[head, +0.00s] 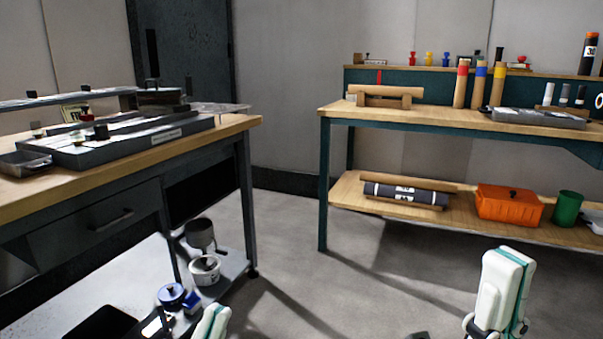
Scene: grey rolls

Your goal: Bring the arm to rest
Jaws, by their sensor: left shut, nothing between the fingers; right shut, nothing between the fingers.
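A white and teal link of my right arm (503,285) stands up from the bottom edge at the right, in front of the grey floor. The tip of a white and teal link of my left arm (211,323) shows at the bottom edge, left of the middle, close to the left bench's lower shelf. I make out no fingers of either gripper; both hands seem to lie below the picture. A small dark piece (418,336) is cut off by the bottom edge, and I cannot tell what it is. Neither visible arm link touches a bench.
The left bench (225,124) carries grey trays; a pot and tubs stand on its lower shelf (240,262). The right bench (440,115) holds brown rolls and tubes; its lower shelf (345,192) bears a dark roll (405,194), an orange box (508,206) and a green cup (566,209). Floor between them is clear.

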